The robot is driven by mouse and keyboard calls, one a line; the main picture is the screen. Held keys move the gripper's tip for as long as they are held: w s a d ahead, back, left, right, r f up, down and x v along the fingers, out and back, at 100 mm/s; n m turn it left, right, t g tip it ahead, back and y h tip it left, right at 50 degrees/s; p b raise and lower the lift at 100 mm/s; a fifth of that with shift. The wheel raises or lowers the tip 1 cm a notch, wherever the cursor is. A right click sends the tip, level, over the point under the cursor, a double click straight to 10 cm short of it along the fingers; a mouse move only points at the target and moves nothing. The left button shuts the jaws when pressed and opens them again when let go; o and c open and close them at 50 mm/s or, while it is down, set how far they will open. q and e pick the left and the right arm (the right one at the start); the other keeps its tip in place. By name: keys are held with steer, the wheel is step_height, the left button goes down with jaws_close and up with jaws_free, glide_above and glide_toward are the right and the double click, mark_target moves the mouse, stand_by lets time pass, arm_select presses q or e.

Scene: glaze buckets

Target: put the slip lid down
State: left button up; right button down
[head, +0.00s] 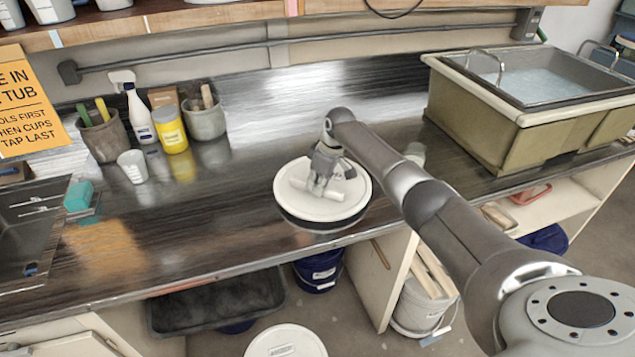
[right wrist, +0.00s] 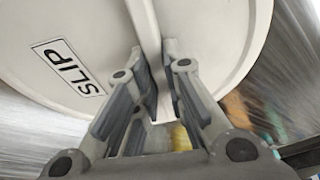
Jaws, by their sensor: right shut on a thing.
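The slip lid (head: 338,207) is a round white lid with a dark rim below it, at the front middle of the dark counter in the head view. A raised bar crosses its top. In the right wrist view the lid (right wrist: 105,30) fills the upper part and carries a label reading SLIP (right wrist: 68,68). My right gripper (head: 318,187) is over the lid, its fingers (right wrist: 152,85) closed on the raised bar. Whether the lid touches the counter is hard to tell. My left gripper is in neither view.
The counter (head: 250,230) is clear left of the lid. At the back left stand tool pots (head: 105,135), a spray bottle (head: 138,110) and a yellow jar (head: 170,130). A water tub (head: 500,130) stands at right. A white-lidded bucket (head: 285,343) is on the floor.

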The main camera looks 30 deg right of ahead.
steer(key=c, duration=1.5)
jaws_free()
steer(key=b+v, duration=0.2)
steer(key=v, duration=1)
